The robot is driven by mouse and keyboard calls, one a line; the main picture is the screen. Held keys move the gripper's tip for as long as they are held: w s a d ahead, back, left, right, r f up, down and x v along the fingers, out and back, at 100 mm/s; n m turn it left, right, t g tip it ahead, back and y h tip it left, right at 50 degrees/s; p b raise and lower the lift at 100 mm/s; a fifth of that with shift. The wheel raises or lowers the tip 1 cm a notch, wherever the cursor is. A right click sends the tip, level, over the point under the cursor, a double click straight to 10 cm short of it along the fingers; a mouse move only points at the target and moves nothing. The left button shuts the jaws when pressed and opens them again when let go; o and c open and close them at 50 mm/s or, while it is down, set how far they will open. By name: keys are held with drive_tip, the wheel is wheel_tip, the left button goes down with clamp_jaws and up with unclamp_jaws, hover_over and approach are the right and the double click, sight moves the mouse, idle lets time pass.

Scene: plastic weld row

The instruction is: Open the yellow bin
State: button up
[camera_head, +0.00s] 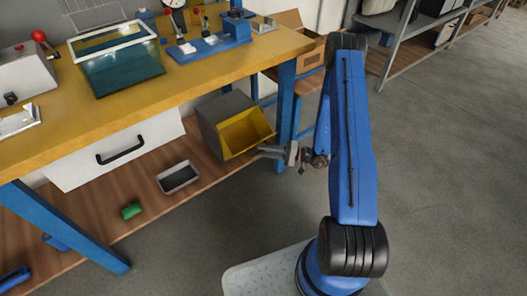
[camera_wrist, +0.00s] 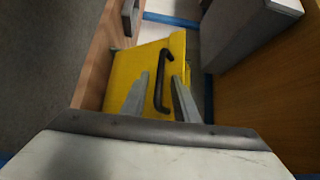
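The yellow bin (camera_head: 242,132) sits in a grey housing (camera_head: 222,108) on the wooden lower shelf, under the workbench. Its yellow front leans outward from the housing; I cannot tell how far it stands open. In the wrist view the yellow front (camera_wrist: 128,70) fills the middle and carries a black bar handle (camera_wrist: 159,82). My gripper (camera_head: 268,151) is at the front of the bin. In the wrist view my gripper (camera_wrist: 161,97) has its fingers apart, one on each side of the handle. I see no clear contact with the handle.
The workbench top (camera_head: 130,95) overhangs the bin, with a blue leg (camera_head: 285,100) just right of it. A white drawer (camera_head: 120,155) with a black handle is to the left. A dark tray (camera_head: 178,177) and a green block (camera_head: 131,210) lie on the shelf. Floor is clear at right.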

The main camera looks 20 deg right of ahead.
drive_tip(key=v, duration=1.7)
drive_tip(key=shift+f, duration=0.15)
